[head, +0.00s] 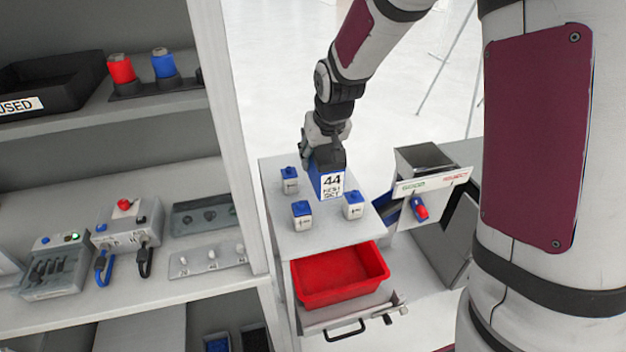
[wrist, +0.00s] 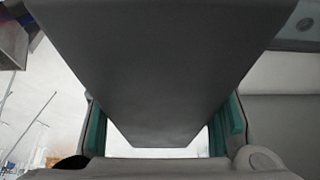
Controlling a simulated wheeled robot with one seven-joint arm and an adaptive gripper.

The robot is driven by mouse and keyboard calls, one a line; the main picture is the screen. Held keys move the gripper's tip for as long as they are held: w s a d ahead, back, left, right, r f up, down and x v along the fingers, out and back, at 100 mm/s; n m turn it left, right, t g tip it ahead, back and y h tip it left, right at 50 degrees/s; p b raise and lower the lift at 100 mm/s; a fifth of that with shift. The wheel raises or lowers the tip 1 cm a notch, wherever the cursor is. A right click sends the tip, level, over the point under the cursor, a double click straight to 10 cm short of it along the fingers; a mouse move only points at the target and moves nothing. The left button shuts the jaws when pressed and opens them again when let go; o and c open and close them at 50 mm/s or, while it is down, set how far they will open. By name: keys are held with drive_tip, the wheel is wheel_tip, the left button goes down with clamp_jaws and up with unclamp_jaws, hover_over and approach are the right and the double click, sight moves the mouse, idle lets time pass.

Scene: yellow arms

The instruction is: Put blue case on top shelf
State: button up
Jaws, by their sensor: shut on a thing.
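The blue case (head: 318,182) has a dark top and a white label reading 44. It is at my gripper (head: 325,145), above or on the white cabinet top (head: 335,235); I cannot tell whether it touches the surface. In the wrist view the dark face of the case (wrist: 155,65) fills the middle between the teal finger pads of my gripper (wrist: 165,130), which is shut on it. The shelf unit stands at the left, and its highest visible shelf (head: 90,125) holds other things. Anything above that shelf is out of view.
Several small blue-topped bottles (head: 302,215) stand around the case. A red bin (head: 340,275) sits in the open drawer below. The upper shelf holds a black tray (head: 50,85) and red and blue cylinders (head: 121,70). The lower shelf (head: 120,290) carries several devices. A white upright (head: 235,130) edges the unit.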

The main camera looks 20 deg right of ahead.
drive_tip(key=shift+f+p, duration=0.4)
drive_tip(key=shift+f, duration=4)
drive_tip(key=shift+f, duration=0.15)
drive_tip(key=o, duration=1.6)
drive_tip(key=shift+c, duration=0.2)
